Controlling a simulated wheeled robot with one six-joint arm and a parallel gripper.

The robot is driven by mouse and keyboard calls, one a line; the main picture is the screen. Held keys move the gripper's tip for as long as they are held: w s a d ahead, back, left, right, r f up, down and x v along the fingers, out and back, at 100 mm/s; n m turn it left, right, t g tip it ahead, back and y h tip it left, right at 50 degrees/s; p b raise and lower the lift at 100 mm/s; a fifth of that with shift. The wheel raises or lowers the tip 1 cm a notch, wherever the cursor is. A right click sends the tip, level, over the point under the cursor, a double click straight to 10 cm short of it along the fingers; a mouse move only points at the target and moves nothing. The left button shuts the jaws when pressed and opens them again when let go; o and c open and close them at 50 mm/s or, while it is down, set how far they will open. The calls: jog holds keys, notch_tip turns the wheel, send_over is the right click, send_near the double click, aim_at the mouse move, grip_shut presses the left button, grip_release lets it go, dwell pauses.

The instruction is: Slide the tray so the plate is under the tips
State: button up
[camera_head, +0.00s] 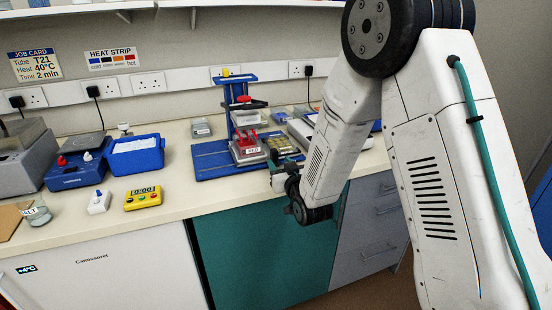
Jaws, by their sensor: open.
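A blue stand (229,104) holds a pipette head with red tips (246,139) hanging down. On the stand's blue base (208,166) sits a grey tray (251,159) with a small white label on its front, close below the red tips. An olive-yellow block of wells, apparently the plate (279,146), lies just right of the red tips. My gripper (281,163) is small and dark in this view, open, at the right front side of the tray, close to the plate. My wrist hides part of this area, and I cannot tell whether the gripper touches the tray.
A glass beaker (37,213) is at the far left. The bench (178,187) is clear between the timer and the stand.

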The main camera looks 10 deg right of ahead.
aim_at(276, 158)
jog(key=shift+w+a, duration=0.2)
jog(key=shift+w, duration=0.9)
jog(key=shift+w+a, duration=0.15)
jog(key=shift+w, duration=0.9)
